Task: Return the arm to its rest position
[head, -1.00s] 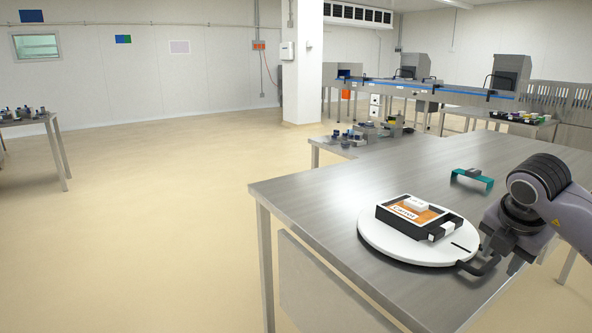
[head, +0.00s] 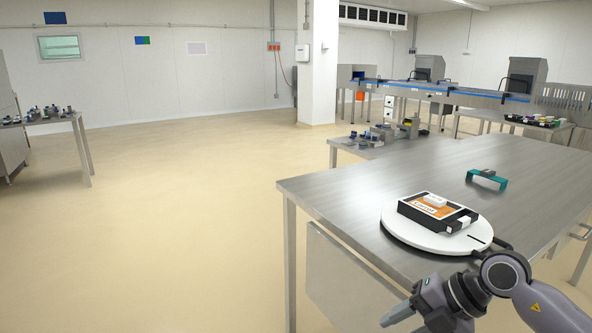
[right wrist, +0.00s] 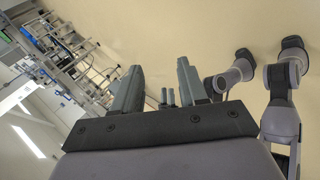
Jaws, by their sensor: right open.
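My right arm comes in from the lower right in the head view, in front of the near edge of the steel table (head: 345,190). Its gripper (head: 398,318) points to the lower left, clear of the table top. In the right wrist view the two fingers of the right gripper (right wrist: 158,92) stand apart with nothing between them. My left gripper is not in the head view. A black tray with an orange label (head: 430,213) sits on a round white turntable (head: 400,230) on the table. A small white block (head: 436,201) lies on the tray.
A teal bracket-like piece (head: 487,179) stands farther back on the steel table. A conveyor with a blue edge (head: 450,90) runs across the back. A side table with small items (head: 50,121) is at the far left. The floor (head: 200,230) between is clear.

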